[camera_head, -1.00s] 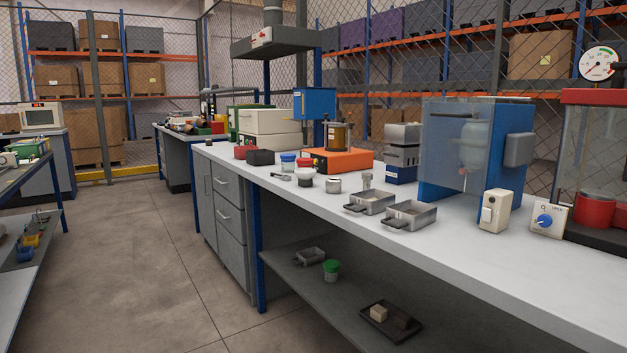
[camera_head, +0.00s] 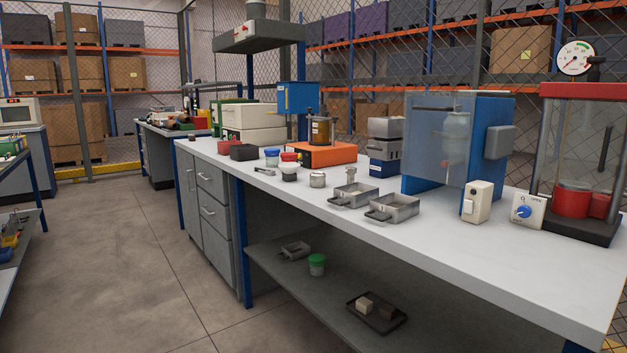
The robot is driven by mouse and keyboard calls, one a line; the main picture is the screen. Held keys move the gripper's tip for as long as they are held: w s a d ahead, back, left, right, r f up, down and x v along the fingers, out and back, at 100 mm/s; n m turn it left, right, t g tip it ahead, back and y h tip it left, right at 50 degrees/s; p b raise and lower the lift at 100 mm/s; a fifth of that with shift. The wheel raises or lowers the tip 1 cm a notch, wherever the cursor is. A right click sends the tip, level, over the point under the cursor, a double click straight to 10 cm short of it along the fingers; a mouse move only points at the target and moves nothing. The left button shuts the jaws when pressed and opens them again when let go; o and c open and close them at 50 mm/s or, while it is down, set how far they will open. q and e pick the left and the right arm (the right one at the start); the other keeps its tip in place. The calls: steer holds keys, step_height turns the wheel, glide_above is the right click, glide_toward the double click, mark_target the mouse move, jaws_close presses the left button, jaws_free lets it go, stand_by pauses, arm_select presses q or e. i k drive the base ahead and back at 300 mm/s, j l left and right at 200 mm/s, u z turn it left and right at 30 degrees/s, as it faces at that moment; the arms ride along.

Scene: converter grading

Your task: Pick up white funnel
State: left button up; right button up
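I cannot make out a white funnel in the head view. A long workbench (camera_head: 440,246) with a light top runs along the right side. On it stand small jars with a blue lid (camera_head: 272,156) and a red lid (camera_head: 290,157), a small metal cup (camera_head: 318,179) and two metal trays with handles, one nearer (camera_head: 394,208) and one farther (camera_head: 353,194). Neither of my grippers shows in the view.
A blue machine with a clear shield (camera_head: 437,145) and a red-topped press (camera_head: 577,205) stand on the bench. The lower shelf holds a green-lidded jar (camera_head: 317,265) and a dark tray (camera_head: 377,325). The floor (camera_head: 130,260) left of the bench is open.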

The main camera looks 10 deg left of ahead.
mark_target(289, 172)
steer(key=z, duration=0.35)
steer(key=i+j+z, duration=0.1)
steer(key=z, duration=0.3)
steer(key=j+z, duration=0.45)
steer(key=i+j+z, duration=0.1)
steer(key=z, duration=0.3)
steer(key=j+z, duration=0.25)
steer(key=j, duration=0.35)
steer(key=k+j+z, duration=0.1)
steer(key=j+z, duration=0.2)
steer(key=j, duration=0.25)
steer(key=j+z, duration=0.1)
steer(key=j, duration=0.3)
steer(key=k+j+z, duration=0.1)
steer(key=j, duration=0.25)
steer(key=k+j+z, duration=0.1)
steer(key=j, duration=0.3)
steer(key=k+j, duration=0.1)
steer(key=j, duration=0.25)
steer(key=k+j, duration=0.1)
steer(key=j, duration=0.3)
steer(key=k+j+z, duration=0.1)
steer(key=j, duration=0.25)
